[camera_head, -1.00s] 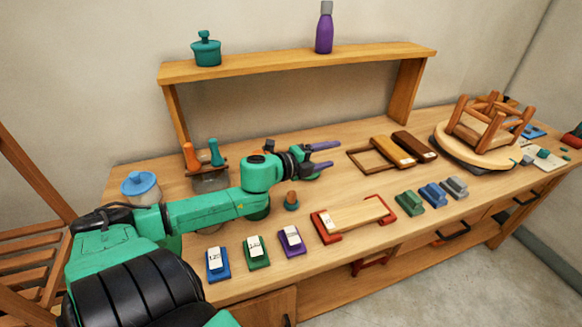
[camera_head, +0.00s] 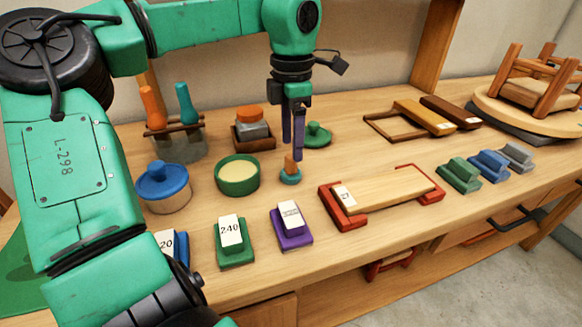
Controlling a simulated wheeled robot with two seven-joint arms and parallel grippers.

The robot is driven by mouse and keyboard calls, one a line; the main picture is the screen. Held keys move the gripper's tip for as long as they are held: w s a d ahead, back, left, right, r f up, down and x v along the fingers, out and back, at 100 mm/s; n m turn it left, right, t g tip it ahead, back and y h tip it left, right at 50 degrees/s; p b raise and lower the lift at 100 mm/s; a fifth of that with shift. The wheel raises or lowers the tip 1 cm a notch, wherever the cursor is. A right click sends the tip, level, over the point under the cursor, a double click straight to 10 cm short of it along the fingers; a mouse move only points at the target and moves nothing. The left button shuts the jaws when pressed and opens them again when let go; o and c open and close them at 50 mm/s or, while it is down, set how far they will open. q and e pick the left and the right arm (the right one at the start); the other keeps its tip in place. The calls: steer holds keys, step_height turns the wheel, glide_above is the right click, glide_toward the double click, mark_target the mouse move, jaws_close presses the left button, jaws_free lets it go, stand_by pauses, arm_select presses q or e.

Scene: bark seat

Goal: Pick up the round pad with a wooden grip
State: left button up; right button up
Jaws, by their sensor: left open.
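The round pad (camera_head: 290,177) is small and teal, with an upright wooden grip on top. It sits on the workbench behind the purple block. My left gripper (camera_head: 292,150) points straight down, its two purple fingers open. My right gripper is out of view.
A green tub (camera_head: 238,184) stands left of the pad and a green lid (camera_head: 318,138) lies behind it. Sanding blocks numbered 240 (camera_head: 235,252) and purple (camera_head: 291,236) are in front. A red-ended wooden holder (camera_head: 345,218) is to the right.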

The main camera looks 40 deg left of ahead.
mark_target(291, 156)
arm_select(q)
steer(key=f, duration=0.5)
steer(key=shift+a+f, duration=0.2)
steer(key=shift+a, duration=0.05)
steer(key=shift+f, duration=0.2)
steer(key=shift+r, duration=0.1)
steer(key=shift+c, duration=0.6)
jaws_close()
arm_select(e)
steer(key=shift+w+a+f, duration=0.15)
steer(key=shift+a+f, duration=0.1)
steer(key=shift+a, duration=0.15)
arm_select(q)
steer(key=shift+r, duration=0.1)
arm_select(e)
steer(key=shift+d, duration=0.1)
